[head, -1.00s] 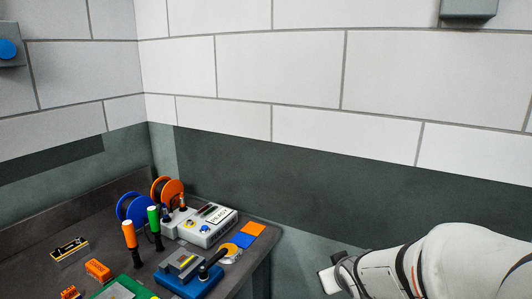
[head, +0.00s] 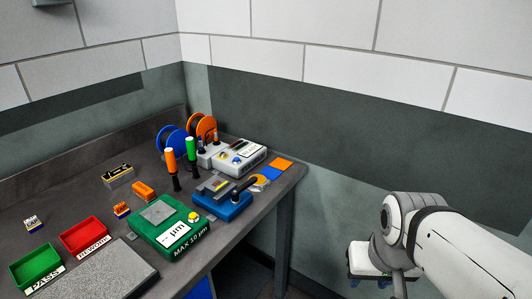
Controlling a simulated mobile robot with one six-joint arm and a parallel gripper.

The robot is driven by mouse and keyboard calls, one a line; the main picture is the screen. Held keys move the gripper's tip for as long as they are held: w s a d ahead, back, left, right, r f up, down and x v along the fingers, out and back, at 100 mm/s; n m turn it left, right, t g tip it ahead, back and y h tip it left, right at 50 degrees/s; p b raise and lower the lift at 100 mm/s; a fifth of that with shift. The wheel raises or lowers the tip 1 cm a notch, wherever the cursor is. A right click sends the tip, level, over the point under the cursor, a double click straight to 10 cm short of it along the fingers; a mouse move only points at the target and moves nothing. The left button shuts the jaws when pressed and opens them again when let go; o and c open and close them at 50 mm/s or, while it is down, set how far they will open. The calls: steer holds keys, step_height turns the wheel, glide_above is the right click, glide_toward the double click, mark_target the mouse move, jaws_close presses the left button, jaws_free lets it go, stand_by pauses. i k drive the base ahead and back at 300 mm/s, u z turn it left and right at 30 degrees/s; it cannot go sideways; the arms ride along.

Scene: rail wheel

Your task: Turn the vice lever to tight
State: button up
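The vice (head: 221,205) has a blue base and grey jaws and stands near the front edge of the dark workbench. Its lever (head: 244,190) is black with a thick knob and points up to the right. My gripper (head: 372,277) is at the lower right, off the bench and well apart from the vice. Its fingers are too small and partly hidden to tell open from shut.
On the bench (head: 75,200) a green gauge box (head: 170,230) stands left of the vice. Orange and green-handled tools (head: 170,160), a grey meter (head: 240,158) and cable reels (head: 172,140) stand behind it. Red (head: 84,236) and green (head: 37,266) trays lie at the left.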

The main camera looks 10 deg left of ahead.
mark_target(235, 194)
steer(key=z, duration=0.4)
steer(key=k, duration=0.15)
steer(key=u, duration=0.95)
steer(key=i, duration=1)
steer(key=z, duration=0.25)
